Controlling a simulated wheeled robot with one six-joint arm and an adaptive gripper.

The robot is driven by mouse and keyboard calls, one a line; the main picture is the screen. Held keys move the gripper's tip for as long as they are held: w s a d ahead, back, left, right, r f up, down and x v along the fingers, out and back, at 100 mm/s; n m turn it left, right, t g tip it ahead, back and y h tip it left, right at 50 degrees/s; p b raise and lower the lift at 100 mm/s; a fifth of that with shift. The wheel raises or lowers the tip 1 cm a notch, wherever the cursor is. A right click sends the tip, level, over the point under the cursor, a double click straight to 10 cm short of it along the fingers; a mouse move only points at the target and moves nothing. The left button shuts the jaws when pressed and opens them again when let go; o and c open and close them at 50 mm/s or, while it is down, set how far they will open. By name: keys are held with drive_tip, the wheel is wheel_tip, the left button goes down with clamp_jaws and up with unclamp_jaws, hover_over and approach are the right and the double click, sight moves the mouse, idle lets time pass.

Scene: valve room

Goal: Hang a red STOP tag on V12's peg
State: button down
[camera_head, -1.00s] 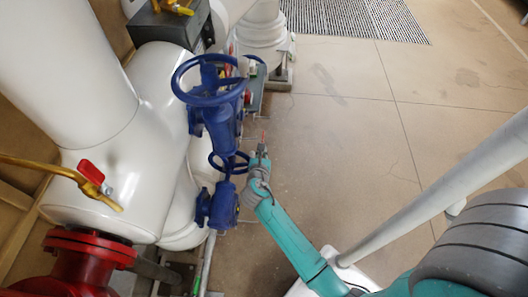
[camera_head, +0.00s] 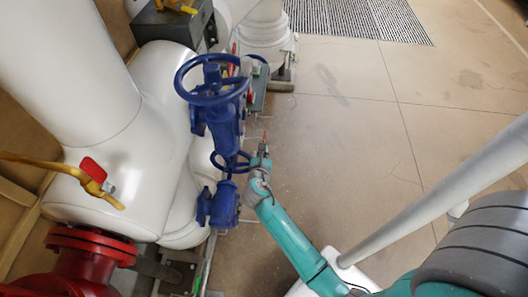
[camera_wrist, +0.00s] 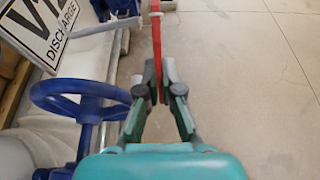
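My gripper (camera_wrist: 160,78) is shut on a thin red tag (camera_wrist: 156,40), seen edge-on and reaching up past the top of the wrist view. In the head view my gripper (camera_head: 263,148) is just right of the small blue handwheel (camera_head: 230,162), with a bit of red at its tip. A white sign (camera_wrist: 48,28) with black letters, partly cut off, reads "V" and "DISCHARGE" at the wrist view's upper left. A grey bar (camera_wrist: 95,30) crosses beside it; I cannot tell whether this is the peg.
A large blue handwheel (camera_head: 212,97) stands above the small one, against thick white pipes (camera_head: 125,150). The concrete floor (camera_head: 345,130) to the right is clear.

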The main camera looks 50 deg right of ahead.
drive_tip(key=shift+w+a, duration=1)
drive_tip(key=shift+w, duration=0.25)
idle(0.9)
drive_tip(key=shift+w+a+f, duration=0.3)
drive_tip(key=shift+w+f, duration=0.1)
drive_tip(key=shift+f, duration=0.2)
idle(0.8)
drive_tip(key=c, duration=1.2)
unclamp_jaws()
drive_tip(key=shift+c, duration=0.2)
drive_tip(key=v, duration=1.2)
